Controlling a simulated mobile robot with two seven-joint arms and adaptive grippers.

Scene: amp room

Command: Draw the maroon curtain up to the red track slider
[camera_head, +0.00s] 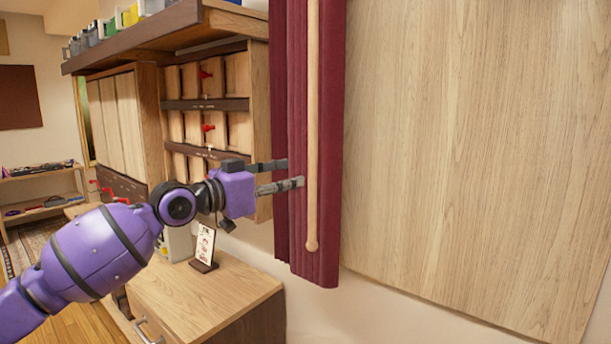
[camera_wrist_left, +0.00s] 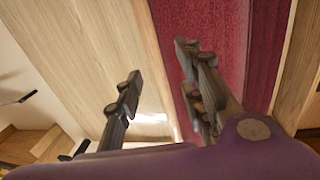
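The maroon curtain (camera_head: 332,150) hangs gathered in a narrow bunch in the head view, with a pale wooden rod (camera_head: 313,130) upright in front of it. The rod ends in a rounded knob near the curtain's lower edge. In the left wrist view the curtain (camera_wrist_left: 239,45) is behind one finger of the gripper (camera_wrist_left: 158,80); contact is unclear. The curtain track and red slider are not in view. My right gripper is not in view.
A large wooden panel (camera_head: 480,140) fills the wall to the right of the curtain. A wooden cabinet with shelves (camera_head: 255,110) stands behind my left gripper. Below is a wooden desk (camera_head: 235,290) with a small upright card (camera_head: 205,245).

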